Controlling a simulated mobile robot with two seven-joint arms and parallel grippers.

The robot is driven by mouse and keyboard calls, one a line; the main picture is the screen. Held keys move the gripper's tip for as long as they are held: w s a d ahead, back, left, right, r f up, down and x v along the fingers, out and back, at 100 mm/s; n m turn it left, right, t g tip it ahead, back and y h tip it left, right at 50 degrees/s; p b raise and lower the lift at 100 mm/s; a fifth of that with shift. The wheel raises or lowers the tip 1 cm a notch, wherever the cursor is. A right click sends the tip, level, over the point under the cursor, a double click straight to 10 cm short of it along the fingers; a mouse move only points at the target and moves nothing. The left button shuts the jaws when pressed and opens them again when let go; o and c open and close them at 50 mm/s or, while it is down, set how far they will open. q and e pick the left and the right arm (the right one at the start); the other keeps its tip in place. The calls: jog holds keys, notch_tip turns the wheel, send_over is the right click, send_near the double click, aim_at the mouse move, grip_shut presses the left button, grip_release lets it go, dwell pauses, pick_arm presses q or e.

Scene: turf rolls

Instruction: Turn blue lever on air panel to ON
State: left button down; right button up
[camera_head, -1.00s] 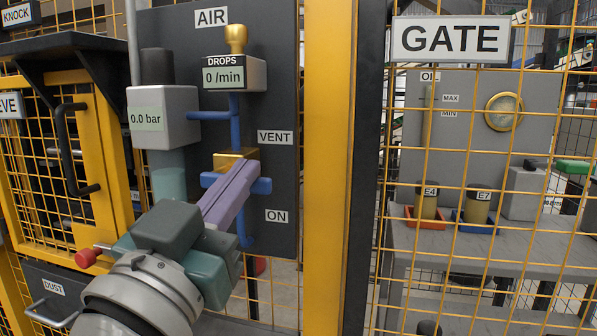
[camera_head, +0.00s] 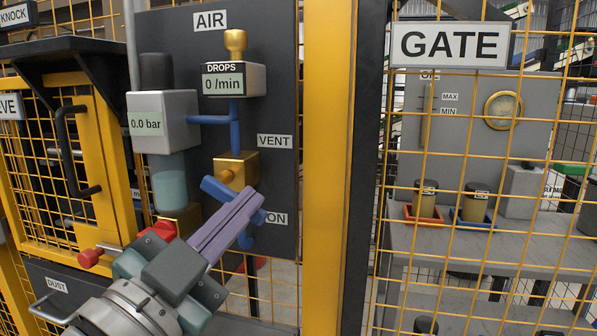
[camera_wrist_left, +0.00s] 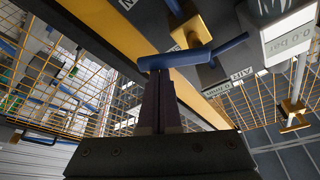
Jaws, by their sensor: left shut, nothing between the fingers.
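The blue lever (camera_head: 214,187) is on the brass valve block (camera_head: 238,168) of the dark air panel (camera_head: 280,70). It tilts down to the right, between the VENT label (camera_head: 274,141) and the ON label (camera_head: 277,219). My left gripper (camera_head: 252,200) is shut with nothing between its fingers. Its purple fingers cross in front of the lever's right part and hide some of it. In the left wrist view the lever (camera_wrist_left: 205,55) lies across the tips of the fingers (camera_wrist_left: 155,82), apparently touching. My right gripper is not in view.
A gauge reading 0.0 bar (camera_head: 163,122) and a DROPS unit (camera_head: 234,79) sit above on the panel. A yellow post (camera_head: 327,150) and mesh fence stand to the right. A red part (camera_head: 163,230) is close to my left wrist.

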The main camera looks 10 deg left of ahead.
pick_arm(q)
jog(key=f+m+g+p, duration=0.1)
jog(key=m, duration=0.2)
jog(key=a+f+m+g+h+p, duration=0.1)
jog(key=m, duration=0.3)
jog(key=a+f+m+g+p, duration=0.1)
jog(key=m, duration=0.2)
jog(key=shift+a+m+h, duration=0.2)
jog(key=shift+m+h, duration=0.1)
jog(key=shift+h, duration=0.1)
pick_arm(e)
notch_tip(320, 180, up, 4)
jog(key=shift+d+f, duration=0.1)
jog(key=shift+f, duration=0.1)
pick_arm(q)
jog(key=shift+w, duration=0.1)
